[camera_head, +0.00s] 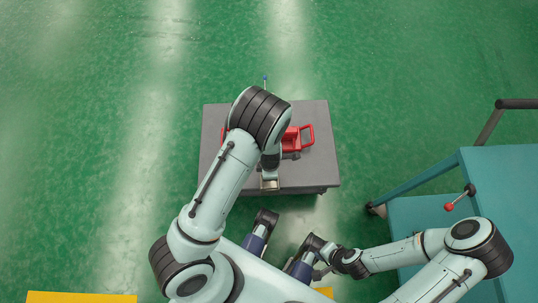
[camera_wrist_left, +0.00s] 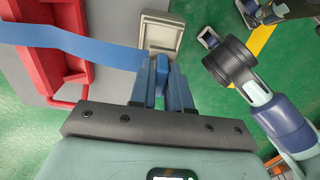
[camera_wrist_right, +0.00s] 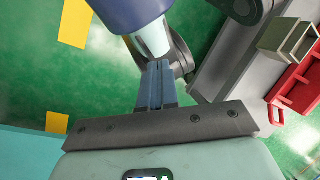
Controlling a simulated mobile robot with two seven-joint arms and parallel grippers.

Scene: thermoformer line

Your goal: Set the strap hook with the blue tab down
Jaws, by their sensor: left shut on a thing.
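My left gripper (camera_wrist_left: 154,72) is shut on a blue strip (camera_wrist_left: 75,42), which I take for the blue tab of the strap hook. The strip runs from the fingertips out of the left edge of the left wrist view. No hook end shows. In the head view my left arm hides this gripper and what it holds. Below the fingertips is a small beige open box (camera_wrist_left: 168,22), at the near edge of the grey table (camera_head: 222,170). My right gripper (camera_wrist_right: 155,85) has its fingers together with nothing between them, away from the table.
A red tote (camera_head: 306,136) stands on the table beside the box. A blue-tipped thin rod (camera_head: 265,77) shows at the table's far edge. A teal cart (camera_head: 500,170) is at the right, with a red ball knob (camera_head: 449,207) in front. Green floor is open beyond the table.

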